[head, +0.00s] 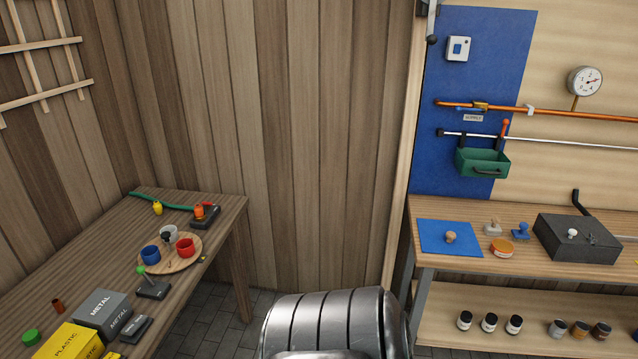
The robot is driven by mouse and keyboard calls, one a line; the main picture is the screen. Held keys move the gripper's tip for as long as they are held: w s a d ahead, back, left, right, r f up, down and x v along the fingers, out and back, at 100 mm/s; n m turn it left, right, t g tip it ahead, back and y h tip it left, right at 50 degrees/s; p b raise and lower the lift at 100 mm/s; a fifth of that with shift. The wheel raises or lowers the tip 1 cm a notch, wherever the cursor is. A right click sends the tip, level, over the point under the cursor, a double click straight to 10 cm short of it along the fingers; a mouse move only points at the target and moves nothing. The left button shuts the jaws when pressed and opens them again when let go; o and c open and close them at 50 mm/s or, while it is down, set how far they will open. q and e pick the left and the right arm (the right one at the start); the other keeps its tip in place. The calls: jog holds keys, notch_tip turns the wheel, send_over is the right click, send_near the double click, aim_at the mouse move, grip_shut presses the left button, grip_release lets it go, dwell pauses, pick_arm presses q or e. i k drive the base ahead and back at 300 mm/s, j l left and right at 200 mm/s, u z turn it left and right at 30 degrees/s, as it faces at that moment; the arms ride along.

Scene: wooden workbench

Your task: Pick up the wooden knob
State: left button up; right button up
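A small light-brown wooden knob (450,237) stands on a blue mat (430,228) at the left end of the right-hand workbench in the head view. Neither of my grippers is in view, so nothing is seen touching the knob.
Right of the mat are a pale stamp (493,228), a blue stamp (520,231), an orange-topped tin (502,249) and a dark box (575,240). Several jars stand on the shelf below. A left table (225,215) holds a round board (198,262) with cups, and a yellow box (68,345).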

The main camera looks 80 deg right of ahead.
aim_at(451, 235)
jog(key=z, duration=3.55)
jog(key=i+j+z, duration=0.2)
jog(key=z, duration=0.3)
jog(key=i+j+z, duration=0.1)
jog(key=j+z, duration=0.2)
jog(key=z, duration=0.2)
jog(key=i+j+z, duration=0.1)
jog(key=j+z, duration=0.35)
jog(key=l, duration=0.1)
